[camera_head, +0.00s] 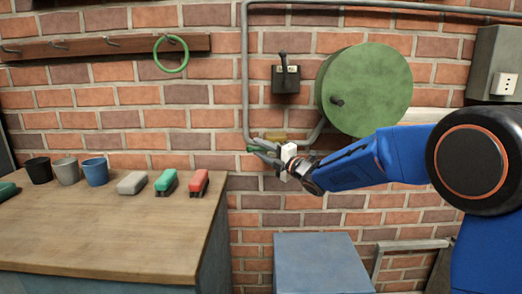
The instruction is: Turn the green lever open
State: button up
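The green lever (256,149) shows as a small green piece by the grey pipes on the brick wall, just left of my gripper. A brass-coloured fitting (275,136) sits on the pipe just above it. My gripper (268,155) reaches in from the right on my blue arm, with its fingers pointing left at the lever. The fingertips overlap the lever in the picture; I cannot tell if they touch it. The finger gap is too small to make out. Part of the lever and its valve is hidden behind my gripper.
A large green round reel (366,88) with a crank hangs above my arm. A black switch box (286,79) is on the wall. A wooden workbench (110,240) with cups and blocks stands left. A blue-grey box (322,264) stands below my gripper.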

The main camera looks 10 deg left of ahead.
grip_shut()
jog(key=shift+r, duration=0.1)
jog(key=r+m+t+y, duration=0.1)
jog(key=m, duration=0.1)
jog(key=shift+m+t, duration=0.3)
jog(key=shift+m, duration=0.1)
jog(key=m+t, duration=0.1)
jog(key=r+m+t, duration=0.1)
jog(key=m, duration=0.1)
jog(key=d+m+t, duration=0.1)
jog(key=shift+w+r+y, duration=0.1)
jog(key=shift+r+y, duration=0.3)
jog(key=m+t, duration=0.1)
jog(key=m, duration=0.1)
jog(key=r+m+t+h, duration=0.1)
jog(key=m+t, duration=0.1)
jog(key=d+m+t+h, duration=0.1)
jog(key=m+t, duration=0.1)
jog(key=shift+w+r, duration=0.15)
jog(key=shift+w+d+r+m+t+h, duration=0.15)
jog(key=shift+d+m+t+h, duration=0.15)
jog(key=shift+m+t+h, duration=0.75)
jog(key=shift+d+r+m+t+h, duration=0.25)
jog(key=shift+m+t+h, duration=0.4)
jog(key=shift+m, duration=0.75)
jog(key=shift+w+d+r+m+t+h, duration=0.1)
jog(key=shift+d+m+t+h, duration=0.2)
jog(key=shift+m+t+h, duration=0.6)
jog(key=shift+m+g, duration=0.3)
jog(key=shift+m, duration=0.15)
